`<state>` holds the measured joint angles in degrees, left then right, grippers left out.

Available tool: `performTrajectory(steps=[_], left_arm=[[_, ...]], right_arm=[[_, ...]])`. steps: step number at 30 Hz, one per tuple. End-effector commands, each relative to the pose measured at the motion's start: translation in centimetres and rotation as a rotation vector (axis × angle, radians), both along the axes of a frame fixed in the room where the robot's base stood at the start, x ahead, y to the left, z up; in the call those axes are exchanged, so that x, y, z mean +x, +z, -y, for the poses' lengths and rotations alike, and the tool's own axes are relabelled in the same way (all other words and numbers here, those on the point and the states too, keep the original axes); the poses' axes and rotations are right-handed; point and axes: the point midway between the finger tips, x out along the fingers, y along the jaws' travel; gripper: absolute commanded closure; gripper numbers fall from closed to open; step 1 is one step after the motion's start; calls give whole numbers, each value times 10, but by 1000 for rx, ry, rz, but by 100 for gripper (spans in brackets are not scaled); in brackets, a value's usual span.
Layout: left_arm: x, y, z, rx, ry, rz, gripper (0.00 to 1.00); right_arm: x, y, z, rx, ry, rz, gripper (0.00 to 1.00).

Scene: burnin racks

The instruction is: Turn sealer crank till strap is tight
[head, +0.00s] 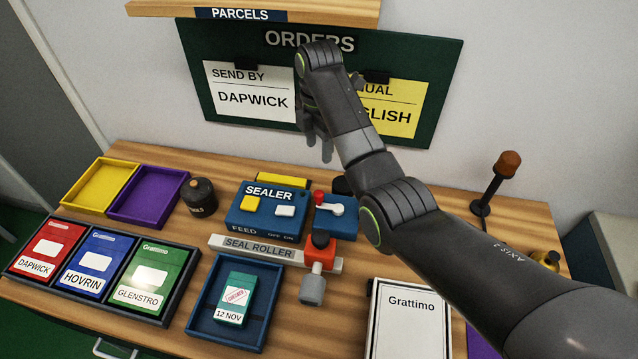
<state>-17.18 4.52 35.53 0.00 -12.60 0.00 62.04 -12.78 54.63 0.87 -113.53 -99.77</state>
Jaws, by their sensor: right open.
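The blue sealer (262,222) stands on the wooden bench, with a yellow and a white button on its top. At its right is a smaller blue box (338,224) with a white crank arm (330,208) ending in a red knob (318,197). A grey bar marked SEAL ROLLER (262,250) lies in front, with an orange block and a grey-ended handle (312,290) at its right end. I cannot make out a strap. My right gripper (318,135) is open and empty, above and behind the crank, before the orders board. My left gripper is out of view.
A blue tray (197,322) in front holds a teal packet (236,298). Red, blue and green booklets sit in a rack at left, near empty yellow and purple trays. A dark round weight (199,198) stands left of the sealer. A lamp (508,165) stands at right.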

Motion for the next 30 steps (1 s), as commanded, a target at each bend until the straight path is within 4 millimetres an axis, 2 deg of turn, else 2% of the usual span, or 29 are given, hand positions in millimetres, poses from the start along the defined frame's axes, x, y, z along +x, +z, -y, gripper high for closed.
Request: performTrajectory(steps=[3,7,18,24,30], left_arm=[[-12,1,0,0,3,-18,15],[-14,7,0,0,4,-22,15],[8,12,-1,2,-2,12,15],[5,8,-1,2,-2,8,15],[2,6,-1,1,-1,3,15]], right_arm=[[-1,-23,0,-1,-2,-5,54],[-1,-51,0,-1,-1,-7,54],[0,-127,0,-2,-1,-3,54],[0,-150,0,-1,-2,0,54],[0,-159,0,-1,-2,1,54]])
